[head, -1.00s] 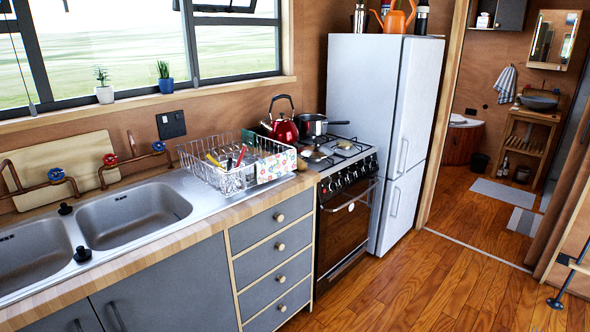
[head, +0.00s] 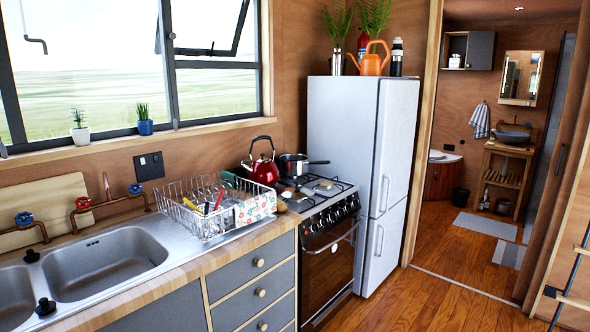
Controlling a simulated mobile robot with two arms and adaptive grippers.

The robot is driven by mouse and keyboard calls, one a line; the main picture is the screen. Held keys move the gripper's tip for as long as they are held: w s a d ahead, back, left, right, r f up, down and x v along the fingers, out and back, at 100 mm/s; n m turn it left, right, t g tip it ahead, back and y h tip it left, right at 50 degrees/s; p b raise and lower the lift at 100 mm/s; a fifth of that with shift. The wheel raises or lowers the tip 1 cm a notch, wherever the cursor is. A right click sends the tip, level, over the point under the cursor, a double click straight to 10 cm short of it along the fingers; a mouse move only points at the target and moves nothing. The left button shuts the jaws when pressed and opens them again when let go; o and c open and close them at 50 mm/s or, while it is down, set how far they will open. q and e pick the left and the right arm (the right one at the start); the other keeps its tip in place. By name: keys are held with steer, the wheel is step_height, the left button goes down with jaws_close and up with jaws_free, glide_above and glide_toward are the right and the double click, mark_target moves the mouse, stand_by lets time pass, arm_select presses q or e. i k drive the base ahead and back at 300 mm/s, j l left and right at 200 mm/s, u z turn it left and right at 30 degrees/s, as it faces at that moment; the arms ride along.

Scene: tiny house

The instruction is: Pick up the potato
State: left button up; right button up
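No potato can be picked out for certain. A small yellow-brown rounded thing (head: 281,206) sits on the counter at the right end of the dish rack, beside the stove; it may be the potato, but it is too small to tell. Other small brownish things (head: 288,194) lie on the stove top and are also unclear. Neither of my grippers shows in the head view.
The wire dish rack (head: 185,210) stands on the counter right of the double sink (head: 105,262). The stove (head: 330,250) bears a red kettle (head: 263,171) and a pan (head: 293,165). The fridge (head: 345,135) stands beyond. The wooden floor (head: 415,300) is clear at the right.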

mark_target(281, 206)
steer(key=i+l+u, duration=0.35)
steer(key=i+l, duration=0.5)
steer(key=k+l, duration=0.05)
steer(key=l, duration=0.05)
